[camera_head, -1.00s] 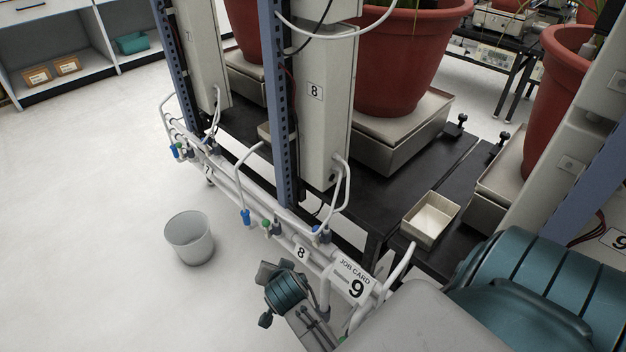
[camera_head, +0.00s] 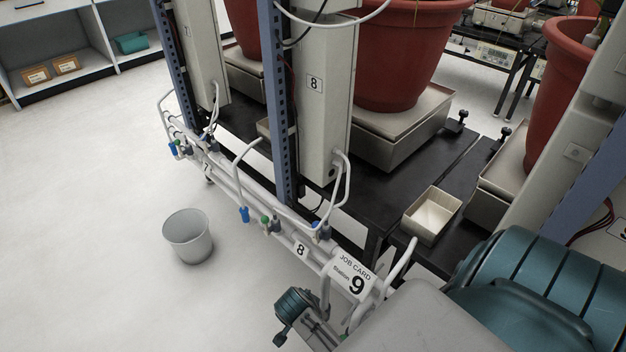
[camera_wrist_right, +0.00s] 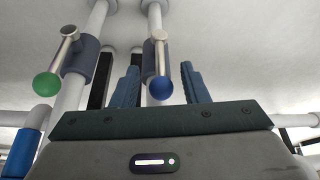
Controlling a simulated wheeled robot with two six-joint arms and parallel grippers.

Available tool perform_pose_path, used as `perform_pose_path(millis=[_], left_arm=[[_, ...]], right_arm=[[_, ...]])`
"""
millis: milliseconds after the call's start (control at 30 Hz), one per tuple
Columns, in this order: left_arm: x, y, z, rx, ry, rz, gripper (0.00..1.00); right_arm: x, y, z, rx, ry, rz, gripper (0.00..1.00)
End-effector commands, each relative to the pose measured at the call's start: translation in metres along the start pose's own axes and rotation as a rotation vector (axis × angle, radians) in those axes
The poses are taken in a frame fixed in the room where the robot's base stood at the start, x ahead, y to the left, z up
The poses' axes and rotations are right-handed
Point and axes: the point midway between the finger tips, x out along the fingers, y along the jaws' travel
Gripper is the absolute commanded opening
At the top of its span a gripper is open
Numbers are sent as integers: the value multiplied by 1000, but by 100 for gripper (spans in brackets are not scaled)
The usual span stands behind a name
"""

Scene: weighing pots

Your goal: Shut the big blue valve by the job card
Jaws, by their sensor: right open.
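The job card (camera_head: 352,276), marked Station 9, hangs on the white pipe rail at lower centre in the head view. The valves beside it are hidden there by my right arm. In the right wrist view, a silver lever with a blue ball end (camera_wrist_right: 160,88) sits on a vertical white pipe. My right gripper (camera_wrist_right: 162,72) is open, and the blue ball appears between its two fingers in the picture; I cannot tell the depth or any contact. Part of a larger blue handle (camera_wrist_right: 20,150) shows at the lower left edge. My left gripper is out of view.
A lever with a green ball (camera_wrist_right: 46,84) stands left of the blue one. Other small valves (camera_head: 244,215) line the pipe rail (camera_head: 225,190). A grey bin (camera_head: 188,236) stands on open floor. A black bench with red pots (camera_head: 400,60) lies behind the rail.

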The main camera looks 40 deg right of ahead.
Motion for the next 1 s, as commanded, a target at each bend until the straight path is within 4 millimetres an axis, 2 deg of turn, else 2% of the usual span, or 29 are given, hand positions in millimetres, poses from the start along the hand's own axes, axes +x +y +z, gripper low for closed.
perform_pose_path(millis=[100, 433, 467, 633, 667, 1000], left_arm=[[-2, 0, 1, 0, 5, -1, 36], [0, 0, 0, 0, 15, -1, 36], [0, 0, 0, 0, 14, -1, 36], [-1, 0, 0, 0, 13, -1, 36], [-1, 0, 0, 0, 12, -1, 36], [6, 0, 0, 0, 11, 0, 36]], right_arm=[[11, 0, 0, -1, 0, -1, 41], [13, 0, 0, 0, 0, -2, 41], [13, 0, 0, 0, 0, -2, 37], [13, 0, 0, 0, 0, -1, 3], [13, 0, 0, 0, 0, -1, 0], [14, 3, -8, -9, -3, 20, 0]])
